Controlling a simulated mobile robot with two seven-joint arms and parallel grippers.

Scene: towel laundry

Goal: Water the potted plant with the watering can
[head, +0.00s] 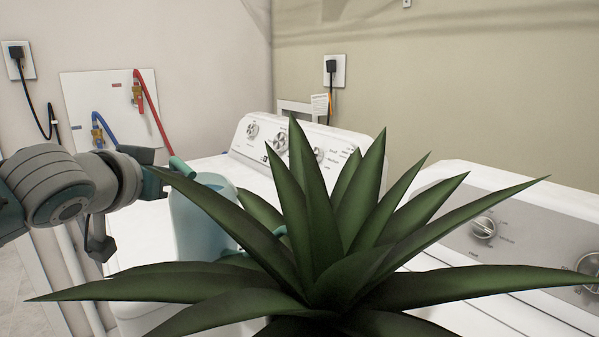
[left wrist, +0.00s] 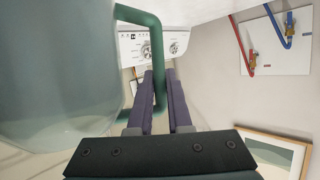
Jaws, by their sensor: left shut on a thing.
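The potted plant (head: 318,220) fills the lower middle of the head view, with long, pointed dark green leaves. Its pot is out of sight below. The pale teal watering can (head: 192,220) stands about upright just left of and behind the plant, partly covered by leaves. A bit of teal, likely its spout, shows among the leaves. My left gripper (head: 168,178) is at the can's left side. In the left wrist view, its fingers (left wrist: 160,92) are shut on the can's green handle (left wrist: 156,50), and the can's body (left wrist: 55,70) fills the left. My right gripper is not in view.
A white washer (head: 215,150) with knobs stands behind the can and plant. A second white machine (head: 500,250) stands at the right. Red and blue hoses and a valve panel (head: 85,90) are on the left wall. A framed picture (left wrist: 270,150) shows in the left wrist view.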

